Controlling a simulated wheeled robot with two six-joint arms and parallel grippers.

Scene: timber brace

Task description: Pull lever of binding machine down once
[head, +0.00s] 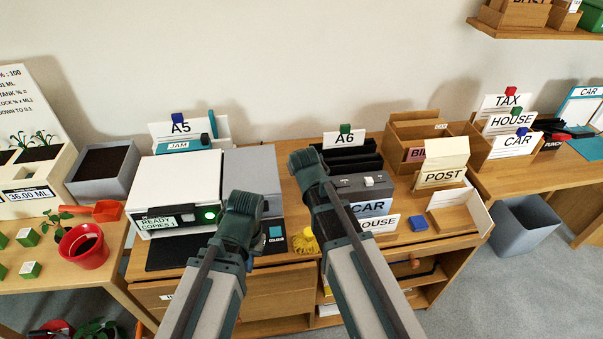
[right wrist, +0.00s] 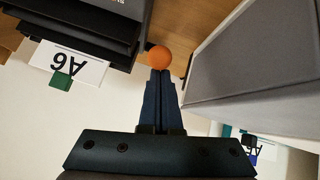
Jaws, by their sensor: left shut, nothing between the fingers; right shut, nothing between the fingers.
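A dark grey machine (head: 345,186) with a white part on top stands right of centre on the desk in the head view; I take it for the binding machine. An orange ball (right wrist: 159,57), which looks like the lever's knob, shows in the right wrist view right at the tips of my shut right gripper (right wrist: 160,76). Whether they touch I cannot tell. The ball and any lever arm are hidden in the head view behind my right gripper (head: 306,160). My left gripper (head: 245,203) is shut and empty in front of the copier (head: 180,190).
Black trays with an A6 sign (head: 344,139) stand just behind the machine. The copier is close on the left. A POST box (head: 443,174) and a small open tray (head: 460,219) are to the right. A red pot (head: 82,246) stands far left.

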